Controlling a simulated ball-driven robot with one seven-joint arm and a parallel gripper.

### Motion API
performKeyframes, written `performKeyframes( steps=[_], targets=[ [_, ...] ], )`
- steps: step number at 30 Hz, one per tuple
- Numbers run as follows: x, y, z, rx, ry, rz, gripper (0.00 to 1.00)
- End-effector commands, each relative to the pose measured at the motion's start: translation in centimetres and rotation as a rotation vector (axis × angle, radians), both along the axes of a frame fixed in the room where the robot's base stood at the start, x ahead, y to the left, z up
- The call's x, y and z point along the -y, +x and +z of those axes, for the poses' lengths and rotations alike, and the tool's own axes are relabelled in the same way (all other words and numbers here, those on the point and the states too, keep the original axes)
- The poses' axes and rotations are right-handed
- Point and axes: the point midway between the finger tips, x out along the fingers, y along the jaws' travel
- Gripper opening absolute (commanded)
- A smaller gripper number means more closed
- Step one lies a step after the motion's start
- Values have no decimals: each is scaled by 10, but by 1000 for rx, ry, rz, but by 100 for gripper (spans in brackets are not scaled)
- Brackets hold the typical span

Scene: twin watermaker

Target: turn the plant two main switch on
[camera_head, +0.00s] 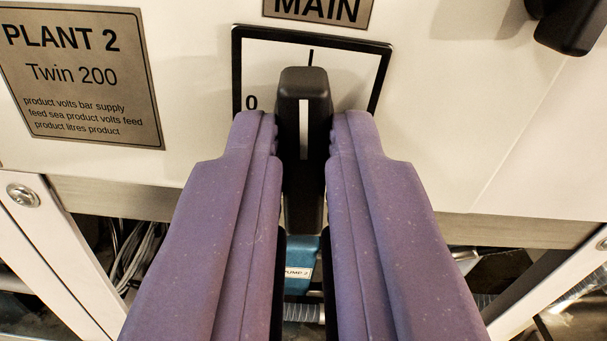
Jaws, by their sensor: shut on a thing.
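The plant two main switch is a black handle (305,95) with a white line on it, in front of a white plate (268,62) with a black frame. The handle stands upright in the picture, and its top end is near a black tick mark on the plate. A "0" shows at the plate's lower left. The plate's right side low down is hidden by my gripper. My gripper (304,145) has two purple fingers, one on each side of the handle, shut on it.
A "PLANT 2 Twin 200" label (80,75) is on the panel at left. A "MAIN" label (318,10) is above the switch. Another black handle (568,25) is at the top right. Below the panel, a blue pump (298,273) and pipes show in an open frame.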

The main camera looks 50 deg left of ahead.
Motion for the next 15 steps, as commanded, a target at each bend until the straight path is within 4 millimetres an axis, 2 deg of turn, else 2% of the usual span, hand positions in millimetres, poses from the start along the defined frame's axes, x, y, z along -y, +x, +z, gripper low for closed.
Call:
performKeyframes(
  steps=[15],
  targets=[
    [0, 0, -2, -111, 83, 0, 0]
  ],
)
